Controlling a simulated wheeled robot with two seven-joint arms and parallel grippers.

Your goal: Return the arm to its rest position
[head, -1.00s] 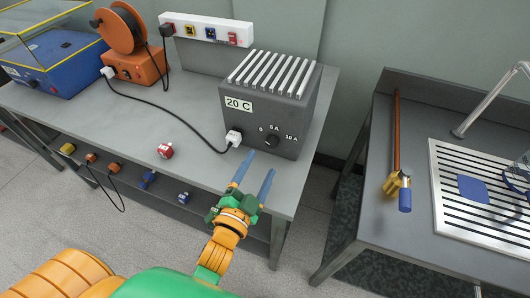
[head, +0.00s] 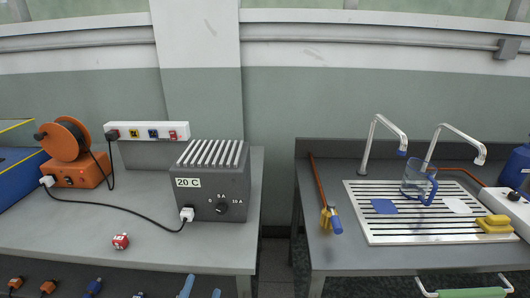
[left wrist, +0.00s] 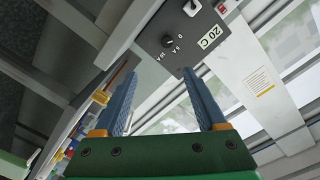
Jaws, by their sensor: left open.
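My left gripper (head: 201,291) shows only as two blue fingertips at the bottom edge of the head view, in front of the left bench. In the left wrist view its two blue fingers (left wrist: 166,98) are spread apart with nothing between them. The rest of my left arm is out of the head view. The grey ribbed box marked 20 C (head: 214,184) stands on the left bench, well beyond the fingertips. Its knob face also shows tilted at the top of the left wrist view (left wrist: 186,33). My right gripper is not in view.

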